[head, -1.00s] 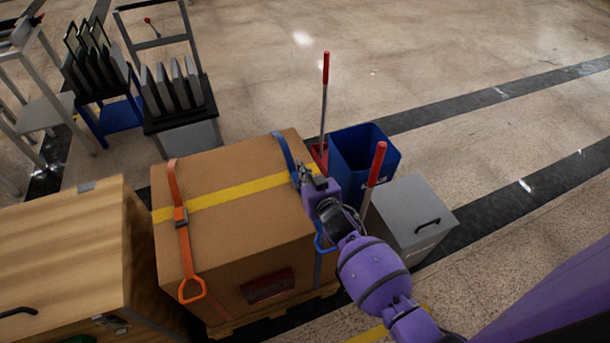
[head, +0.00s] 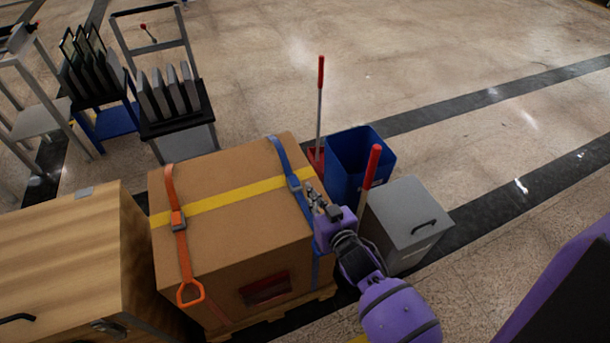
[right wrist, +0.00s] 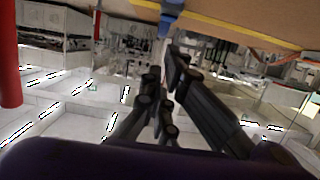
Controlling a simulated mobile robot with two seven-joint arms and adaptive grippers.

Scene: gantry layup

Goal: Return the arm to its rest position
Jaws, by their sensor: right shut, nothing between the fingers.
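My right arm is purple and comes in from the lower right of the head view. Its gripper (head: 314,197) is at the right side of the strapped cardboard box (head: 235,235), near the blue strap (head: 281,158). In the right wrist view the dark fingers (right wrist: 168,85) are close together with nothing held between them. The box edge (right wrist: 260,22) and the blue strap (right wrist: 170,15) show beyond them at the top. I cannot tell from the head view whether the gripper touches the box. My left gripper is out of view.
A blue bin (head: 353,165), a red-handled pole (head: 320,95), a second red handle (head: 371,168) and a grey cabinet (head: 405,222) stand close right of the box. A wooden cabinet (head: 60,250) is at left. Racks with panels (head: 175,95) are behind. The floor at upper right is clear.

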